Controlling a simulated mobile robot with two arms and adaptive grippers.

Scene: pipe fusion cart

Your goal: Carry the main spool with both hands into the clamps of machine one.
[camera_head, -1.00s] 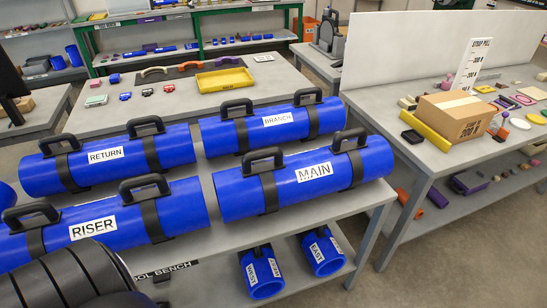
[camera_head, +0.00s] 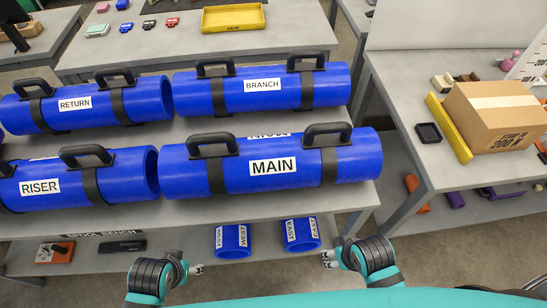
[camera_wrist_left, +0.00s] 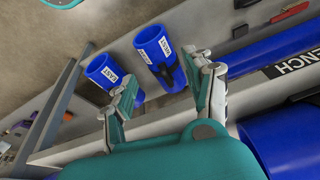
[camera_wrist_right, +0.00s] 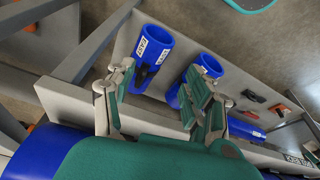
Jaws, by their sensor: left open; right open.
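The main spool (camera_head: 300,168) is a blue pipe labelled MAIN. It lies on the front right of the spool bench (camera_head: 250,212), with two black strap handles, a left one (camera_head: 214,146) and a right one (camera_head: 327,134). My left gripper (camera_head: 199,269) is open and empty, low in front of the bench. My right gripper (camera_head: 328,259) is open and empty, in front of the bench's lower shelf and below the spool. Both sets of fingers also show apart in the left wrist view (camera_wrist_left: 168,75) and the right wrist view (camera_wrist_right: 160,90). The clamps of machine one are not recognisable.
The riser spool (camera_head: 120,172) lies to the left. The return (camera_head: 140,100) and branch (camera_head: 330,88) spools lie behind. A table with a cardboard box (camera_head: 495,115) stands to the right.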

